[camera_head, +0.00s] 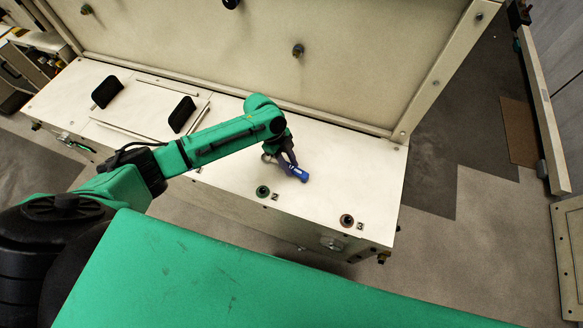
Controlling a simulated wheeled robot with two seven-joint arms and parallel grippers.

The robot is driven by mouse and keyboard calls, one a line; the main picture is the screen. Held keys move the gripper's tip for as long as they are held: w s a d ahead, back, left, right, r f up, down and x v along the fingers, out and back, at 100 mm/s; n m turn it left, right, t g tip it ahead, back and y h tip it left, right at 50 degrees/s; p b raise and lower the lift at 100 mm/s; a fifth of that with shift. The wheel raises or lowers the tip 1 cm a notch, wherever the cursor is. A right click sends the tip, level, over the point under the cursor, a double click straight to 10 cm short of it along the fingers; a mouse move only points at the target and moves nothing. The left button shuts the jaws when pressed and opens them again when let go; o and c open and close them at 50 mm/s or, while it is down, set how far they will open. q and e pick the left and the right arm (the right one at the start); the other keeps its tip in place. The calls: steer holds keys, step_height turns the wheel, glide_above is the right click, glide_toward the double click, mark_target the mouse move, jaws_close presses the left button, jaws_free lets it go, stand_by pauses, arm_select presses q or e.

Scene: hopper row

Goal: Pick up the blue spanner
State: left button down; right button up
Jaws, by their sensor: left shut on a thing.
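The blue spanner (299,174) shows as a short blue piece at the left gripper's fingertips, over the pale top of the cabinet (350,181). My left gripper (289,166) points down and is shut on the spanner. A grey metal end (267,157) shows on the left side of the fingers and seems to belong to the spanner. The fingers hide its middle. I cannot tell whether the spanner touches the surface or is lifted. My right gripper is not in view.
Two round knobs stand near the cabinet's front edge, one by the label 2 (263,191) and one by the label 3 (347,220). Two black handles (181,114) are on the left of the top. A tall pale panel (250,45) rises behind. The top's right end is clear.

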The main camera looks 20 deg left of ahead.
mark_target(290, 166)
arm_select(q)
steer(key=shift+r, duration=0.1)
step_height(290, 166, up, 20)
steer(key=c, duration=1.2)
jaws_free()
jaws_close()
